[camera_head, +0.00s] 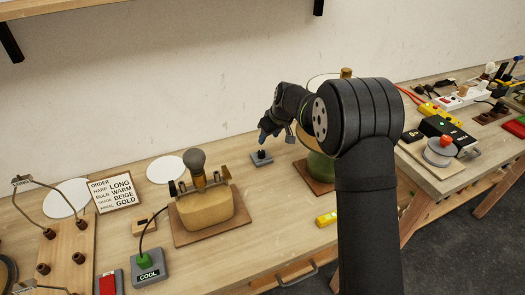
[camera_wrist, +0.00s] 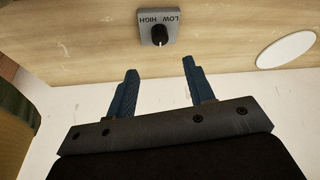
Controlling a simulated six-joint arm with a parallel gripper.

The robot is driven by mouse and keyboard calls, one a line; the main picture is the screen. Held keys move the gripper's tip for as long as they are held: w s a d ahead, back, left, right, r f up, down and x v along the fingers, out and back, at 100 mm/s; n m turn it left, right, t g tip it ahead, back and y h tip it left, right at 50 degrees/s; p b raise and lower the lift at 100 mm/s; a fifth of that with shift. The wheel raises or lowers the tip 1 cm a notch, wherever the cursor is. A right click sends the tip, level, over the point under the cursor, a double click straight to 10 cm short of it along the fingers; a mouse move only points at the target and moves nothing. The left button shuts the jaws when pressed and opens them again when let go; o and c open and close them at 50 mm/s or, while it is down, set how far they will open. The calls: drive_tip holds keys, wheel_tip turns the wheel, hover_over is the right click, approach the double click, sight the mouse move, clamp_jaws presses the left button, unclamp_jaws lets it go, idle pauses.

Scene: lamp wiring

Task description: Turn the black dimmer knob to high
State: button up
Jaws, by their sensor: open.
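The black dimmer knob (camera_wrist: 159,35) sits on a small grey plate (camera_wrist: 172,33) marked LOW and HIGH. A pale mark shows on the knob's lower side in the wrist view; I cannot tell its exact setting. In the head view the plate (camera_head: 262,161) lies on the bench near the wall, with the dark knob (camera_head: 262,153) on it. My gripper (camera_wrist: 160,67) is open and empty. In the wrist view its two blue fingers are apart, with the knob beyond the tips, roughly in line with the gap. In the head view my gripper (camera_head: 266,132) is just above the knob.
A lamp with a tan base (camera_head: 205,208) and grey bulb (camera_head: 196,160) stands left of the knob. A green rounded base (camera_head: 321,167) stands close on the right, partly behind my arm. A white disc (camera_head: 166,169) lies left; a yellow block (camera_head: 326,219) lies near the front edge.

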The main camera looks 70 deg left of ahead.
sight(261, 152)
drive_tip(key=x, duration=1)
drive_tip(key=shift+s+a+f, duration=0.1)
drive_tip(key=shift+f, duration=0.3)
drive_tip(key=shift+c, duration=0.2)
drive_tip(key=c, duration=0.9)
